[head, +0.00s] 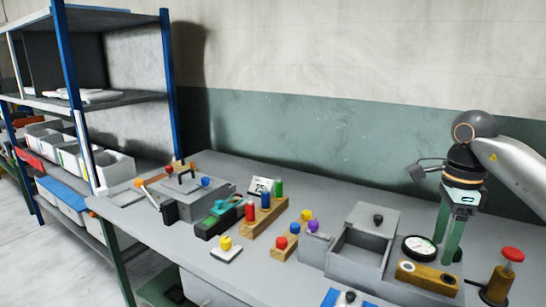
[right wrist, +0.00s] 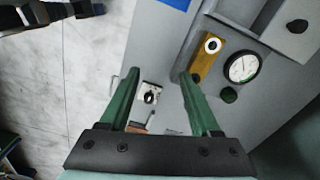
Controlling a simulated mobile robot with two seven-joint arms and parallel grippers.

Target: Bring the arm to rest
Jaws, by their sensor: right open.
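My right gripper (head: 443,262) hangs from the arm that comes in from the right, its green fingers pointing down over the right part of the grey bench (head: 222,272). In the right wrist view the gripper (right wrist: 160,80) shows its two fingers wide apart with nothing between them. Beyond the gap lies a small pale plate with a black knob (right wrist: 149,94), seen below the fingertips. A round white gauge (head: 419,248) stands beside the fingers in the head view; I cannot tell how close. My left gripper is not in view.
A yellow block (head: 428,276) and a red mushroom button (head: 512,255) are near the right arm. A grey open box (head: 358,268) with a black-knobbed lid stands left of it. Coloured pegs (head: 266,201) stand further left. A blue-post shelf (head: 168,90) rises at the left.

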